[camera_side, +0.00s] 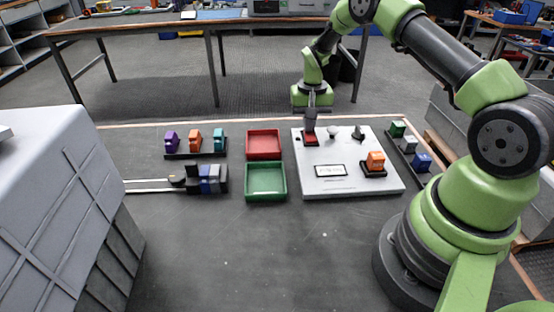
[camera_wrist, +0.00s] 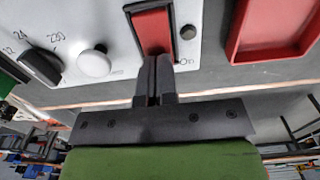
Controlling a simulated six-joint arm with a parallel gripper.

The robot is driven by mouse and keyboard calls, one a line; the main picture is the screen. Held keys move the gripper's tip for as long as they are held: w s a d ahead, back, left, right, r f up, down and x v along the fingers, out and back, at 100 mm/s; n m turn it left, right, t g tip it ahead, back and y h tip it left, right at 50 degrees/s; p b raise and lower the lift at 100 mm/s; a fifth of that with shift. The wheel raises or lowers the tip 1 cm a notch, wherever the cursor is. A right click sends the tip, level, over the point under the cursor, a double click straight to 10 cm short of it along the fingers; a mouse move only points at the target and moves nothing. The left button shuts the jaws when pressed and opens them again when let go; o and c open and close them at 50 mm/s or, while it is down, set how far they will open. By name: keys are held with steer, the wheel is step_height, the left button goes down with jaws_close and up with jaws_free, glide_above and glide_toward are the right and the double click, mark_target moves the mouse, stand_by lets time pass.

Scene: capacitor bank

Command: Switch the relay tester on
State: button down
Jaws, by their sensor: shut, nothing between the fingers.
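The relay tester (camera_side: 345,190) is a white panel on the bench, right of centre in the side view. Its red rocker switch (camera_wrist: 152,30) sits in a dark frame with "On" printed beside the near end. My gripper (camera_wrist: 155,65) is shut and empty, its fingertips at the near end of the switch; I cannot tell whether they touch it. In the side view my gripper (camera_side: 309,130) points down over the switch. A small round lamp (camera_wrist: 188,32) beside the switch looks dark. An orange relay (camera_side: 375,160) sits in a dark socket on the panel.
The panel also has a white button (camera_wrist: 94,62), a dark dial (camera_wrist: 40,68) and a small display (camera_side: 330,170). Red (camera_side: 263,144) and green (camera_side: 266,182) trays lie left of it. Coloured relays stand in racks on both sides. The front bench is clear.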

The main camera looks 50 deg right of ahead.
steer(key=shift+f, duration=0.15)
steer(key=shift+r, duration=3.5)
steer(key=shift+r, duration=0.1)
steer(key=s+a+r+n+t, duration=0.1)
steer(key=s+a+r+t, duration=0.15)
steer(key=a+r, duration=0.5)
steer(key=s+a+r+n+t, duration=0.1)
steer(key=s+a+r, duration=0.3)
steer(key=r, duration=0.7)
steer(key=s+a+r+n+t+y, duration=0.1)
steer(key=s+a+t, duration=0.1)
steer(key=s, duration=0.5)
steer(key=s+a+r+n+t+y, duration=0.1)
steer(key=s+a+n, duration=0.1)
steer(key=s+a, duration=0.3)
steer(key=s, duration=0.3)
steer(key=shift+s+a+r+t, duration=0.3)
steer(key=shift+t, duration=0.05)
